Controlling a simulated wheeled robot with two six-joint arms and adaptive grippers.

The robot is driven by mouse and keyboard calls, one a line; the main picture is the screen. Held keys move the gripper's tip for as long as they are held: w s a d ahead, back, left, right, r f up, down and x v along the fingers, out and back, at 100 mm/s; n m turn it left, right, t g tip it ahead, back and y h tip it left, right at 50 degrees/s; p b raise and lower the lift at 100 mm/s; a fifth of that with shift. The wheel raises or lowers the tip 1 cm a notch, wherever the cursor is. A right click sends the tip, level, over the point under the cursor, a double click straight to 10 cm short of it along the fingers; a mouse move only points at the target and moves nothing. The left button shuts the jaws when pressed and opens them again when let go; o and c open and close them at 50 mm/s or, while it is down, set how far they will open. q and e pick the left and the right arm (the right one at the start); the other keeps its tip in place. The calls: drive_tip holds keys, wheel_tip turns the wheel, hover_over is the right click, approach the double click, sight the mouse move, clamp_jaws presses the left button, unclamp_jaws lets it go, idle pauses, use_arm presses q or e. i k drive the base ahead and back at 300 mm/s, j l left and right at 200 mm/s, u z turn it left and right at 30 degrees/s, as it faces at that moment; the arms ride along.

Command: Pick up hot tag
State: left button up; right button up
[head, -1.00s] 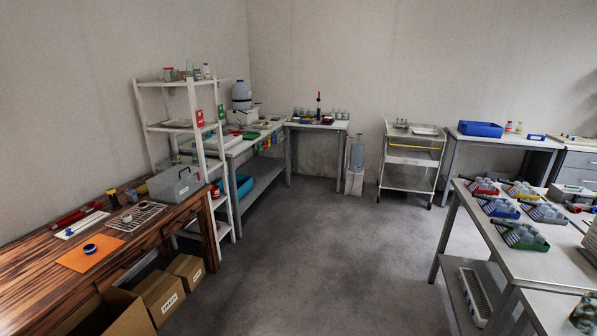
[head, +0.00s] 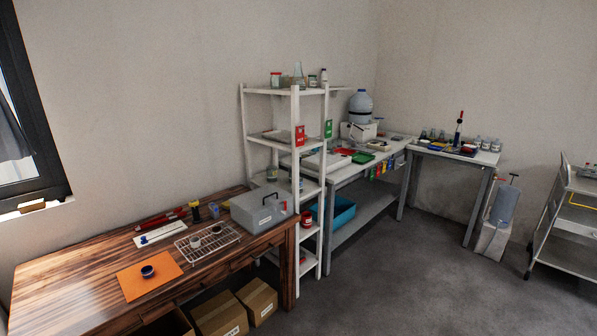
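No tag here can be read for sure as the hot tag. A red tag (head: 299,135) with small white lettering, too small to read, hangs at the front of the white shelf rack. A green tag (head: 328,128) hangs to the right of it. Several coloured tags (head: 383,169) hang along the front edge of the grey side table. Neither of my grippers shows in the head view.
A wooden bench (head: 85,285) at left holds an orange mat (head: 133,286), a wire rack (head: 228,234) and a grey box (head: 259,213). Cardboard boxes (head: 222,318) stand below. The white shelf rack (head: 247,130) stands beside the bench. The grey floor (head: 400,290) is clear.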

sight(300, 136)
drive_tip(key=i+l+u, duration=0.2)
drive_tip(key=i+u, duration=0.1)
drive_tip(key=u, duration=0.4)
drive_tip(key=i+l+u, duration=0.2)
drive_tip(key=u, duration=0.15)
drive_tip(key=i+l+u, duration=0.15)
drive_tip(key=l+u, duration=0.15)
drive_tip(key=l, duration=0.15)
drive_tip(key=i+l+u, duration=0.1)
drive_tip(key=l+u, duration=0.55)
drive_tip(key=i+l, duration=0.05)
drive_tip(key=l, duration=0.05)
